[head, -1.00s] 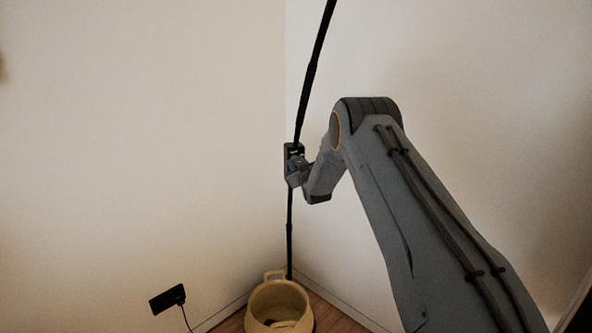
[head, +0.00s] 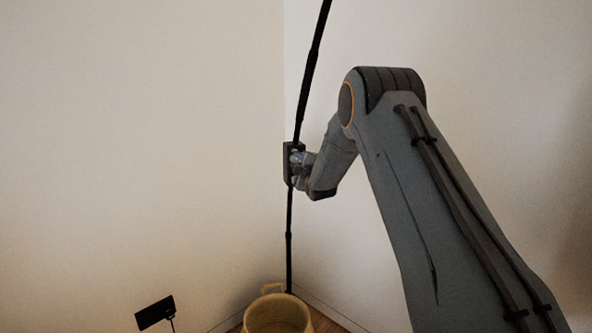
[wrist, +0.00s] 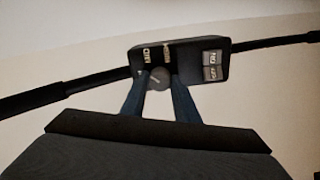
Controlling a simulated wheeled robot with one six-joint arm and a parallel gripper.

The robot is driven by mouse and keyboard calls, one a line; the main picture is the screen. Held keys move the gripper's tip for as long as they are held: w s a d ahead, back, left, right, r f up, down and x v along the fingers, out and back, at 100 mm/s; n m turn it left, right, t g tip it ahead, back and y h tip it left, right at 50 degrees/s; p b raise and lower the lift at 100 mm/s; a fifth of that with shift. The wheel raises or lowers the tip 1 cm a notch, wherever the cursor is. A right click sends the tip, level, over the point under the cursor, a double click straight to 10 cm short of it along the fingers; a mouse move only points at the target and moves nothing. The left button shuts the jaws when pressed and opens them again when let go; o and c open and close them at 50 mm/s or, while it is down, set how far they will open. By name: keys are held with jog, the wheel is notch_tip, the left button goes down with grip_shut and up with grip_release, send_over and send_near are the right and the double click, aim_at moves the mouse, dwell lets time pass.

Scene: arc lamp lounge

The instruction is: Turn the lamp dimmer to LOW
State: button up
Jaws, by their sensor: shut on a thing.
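A black control box (head: 288,168) is on the black lamp pole in the room corner. In the wrist view the box (wrist: 195,56) lies across the upper middle, with a small round grey dial (wrist: 160,72) on its face. Small pale labels sit above the dial, too blurred to read surely. My gripper (wrist: 160,80) is shut on the dial, one blue finger on each side of it. In the head view my gripper (head: 298,161) is against the box and hides part of its face. The dial's pointer direction cannot be told.
Two grey buttons (wrist: 212,66) are on the right part of the box. The lamp pole (head: 289,235) runs down behind a yellowish basket (head: 277,316) on the floor. A black plate with a cord (head: 155,313) is at lower left. Pale walls stand close behind.

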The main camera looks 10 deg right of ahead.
jog(key=n+b, duration=0.5)
jog(key=shift+f+n, duration=0.2)
jog(key=shift+n, duration=0.1)
jog(key=n+b, duration=0.3)
jog(key=shift+r, duration=0.1)
dwell(0.4)
jog(key=o, duration=1.1)
jog(key=shift+c, duration=0.2)
jog(key=s, duration=0.7)
jog(key=shift+s+d+b, duration=0.4)
jog(key=shift+d+b, duration=0.05)
